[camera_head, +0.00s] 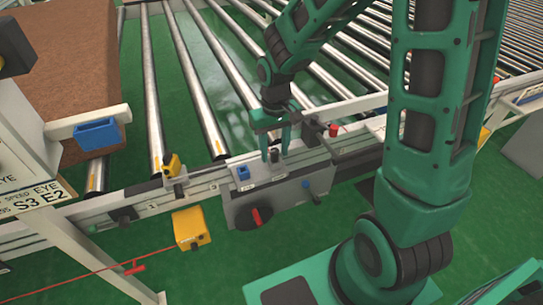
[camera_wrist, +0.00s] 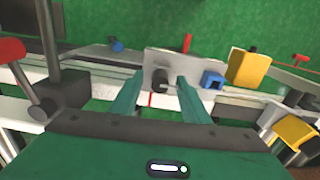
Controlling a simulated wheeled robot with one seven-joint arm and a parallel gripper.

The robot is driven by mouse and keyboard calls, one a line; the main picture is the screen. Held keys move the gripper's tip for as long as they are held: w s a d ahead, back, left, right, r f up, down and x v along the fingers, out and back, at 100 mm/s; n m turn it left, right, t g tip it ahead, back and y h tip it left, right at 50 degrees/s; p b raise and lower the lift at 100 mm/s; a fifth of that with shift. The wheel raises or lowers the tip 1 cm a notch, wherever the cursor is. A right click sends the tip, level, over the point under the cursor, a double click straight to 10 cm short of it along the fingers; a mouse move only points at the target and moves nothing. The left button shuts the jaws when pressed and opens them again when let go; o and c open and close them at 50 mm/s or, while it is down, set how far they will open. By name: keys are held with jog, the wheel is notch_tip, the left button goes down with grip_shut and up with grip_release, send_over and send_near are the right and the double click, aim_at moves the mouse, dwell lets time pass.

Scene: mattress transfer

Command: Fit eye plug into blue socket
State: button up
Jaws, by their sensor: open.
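The small blue socket (camera_head: 243,173) sits on the top face of a grey box on the conveyor's side rail. It also shows in the wrist view (camera_wrist: 212,80), right of my fingers. A short dark plug-like piece (camera_head: 275,155) stands on the same box, right of the blue socket; I take it for the eye plug. In the wrist view the dark piece (camera_wrist: 160,80) appears between my fingertips. My gripper (camera_head: 276,152) is open and points down over the box, a finger on either side of that piece. Whether the fingers touch it cannot be told.
The grey box (camera_head: 235,210) has a red-and-black knob on its front. Yellow sensor blocks (camera_head: 190,228) are to the left. A dark bar with a red end (camera_head: 333,130) is close right of my gripper. A brown mattress-like block (camera_head: 75,60) lies at upper left, beside metal rollers.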

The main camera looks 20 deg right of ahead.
jog(key=shift+f, duration=0.35)
jog(key=shift+c, duration=0.7)
grip_shut()
jog(key=shift+r, duration=0.1)
